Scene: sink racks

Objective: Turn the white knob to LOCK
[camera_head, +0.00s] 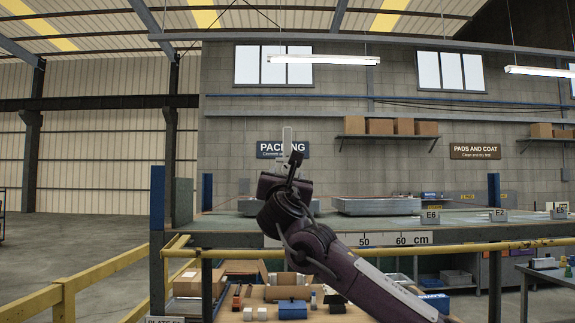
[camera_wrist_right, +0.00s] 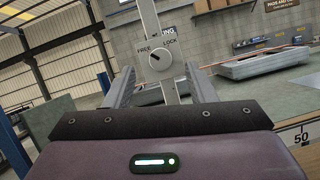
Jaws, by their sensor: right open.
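The white knob (camera_wrist_right: 160,59) is round with a dark pointer mark, on an upright pale plate (camera_wrist_right: 151,22) in the right wrist view. FREE is printed to its left and LOCK to its right. The mark slants to the upper left, toward FREE. My right gripper (camera_wrist_right: 160,71) is open, with one finger on each side of the knob in the picture and gaps visible. I cannot tell how far beyond the fingertips the knob is. In the head view my right gripper (camera_head: 290,163) is in front of the pale upright plate (camera_head: 287,139) and hides the knob. My left gripper is out of view.
A long bench (camera_head: 350,239) with a centimetre scale and E labels runs behind my right arm. Flat metal trays (camera_head: 376,207) lie on it. Yellow rails (camera_head: 110,264) stand in front. Below, a lower surface holds cardboard boxes (camera_head: 288,289) and a blue bin (camera_head: 293,310).

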